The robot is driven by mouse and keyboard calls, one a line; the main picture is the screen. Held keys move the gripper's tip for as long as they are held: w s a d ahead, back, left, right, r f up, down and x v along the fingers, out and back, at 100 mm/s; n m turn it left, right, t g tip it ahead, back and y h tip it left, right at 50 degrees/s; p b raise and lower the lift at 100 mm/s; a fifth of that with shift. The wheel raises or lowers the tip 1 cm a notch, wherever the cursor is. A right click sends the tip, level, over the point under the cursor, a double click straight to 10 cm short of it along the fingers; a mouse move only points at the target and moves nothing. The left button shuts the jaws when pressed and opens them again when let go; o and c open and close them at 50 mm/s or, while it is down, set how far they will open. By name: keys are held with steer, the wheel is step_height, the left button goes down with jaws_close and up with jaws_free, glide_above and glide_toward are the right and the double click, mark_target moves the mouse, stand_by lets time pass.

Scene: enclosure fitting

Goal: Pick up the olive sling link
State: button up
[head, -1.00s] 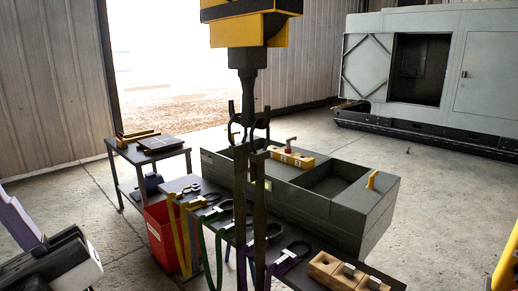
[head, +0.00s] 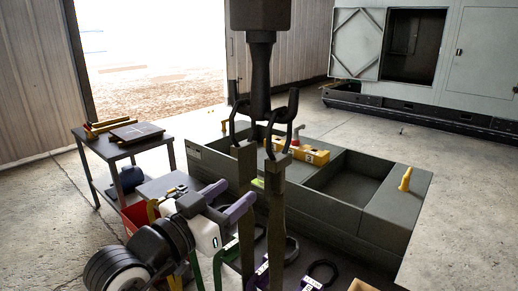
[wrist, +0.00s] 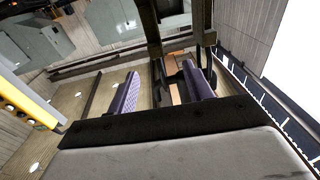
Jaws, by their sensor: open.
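Two olive sling straps (head: 277,215) hang from dark links (head: 288,115) on the crane hook (head: 260,85). The straps run down past the table in front of the grey open box. My gripper (head: 228,197), with purple fingers, is low and just left of the straps, apart from the links above. In the wrist view my gripper (wrist: 162,88) is open, with nothing visibly held. Dark upright strap-like pieces (wrist: 152,40) show beyond the fingers there. Whether a finger touches a strap is unclear.
A grey box (head: 345,208) with yellow blocks (head: 310,155) stands behind the straps. A side table (head: 125,137) stands left. Concrete floor is open at right.

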mark_target(276, 173)
steer(key=shift+m+g, duration=0.4)
steer(key=shift+g, duration=0.1)
steer(key=x, duration=0.2)
steer(key=p+x, duration=0.1)
steer(key=x, duration=0.2)
steer(key=f+x, duration=0.1)
steer(key=x, duration=0.2)
steer(key=shift+s+d+p, duration=0.1)
steer(key=shift+d+p, duration=0.3)
steer(key=shift+d, duration=0.05)
steer(key=shift+p+x, duration=1.1)
steer(key=shift+x, duration=1.95)
steer(key=shift+a, duration=0.25)
steer(key=shift+c, duration=0.3)
jaws_close()
steer(key=shift+r, duration=0.1)
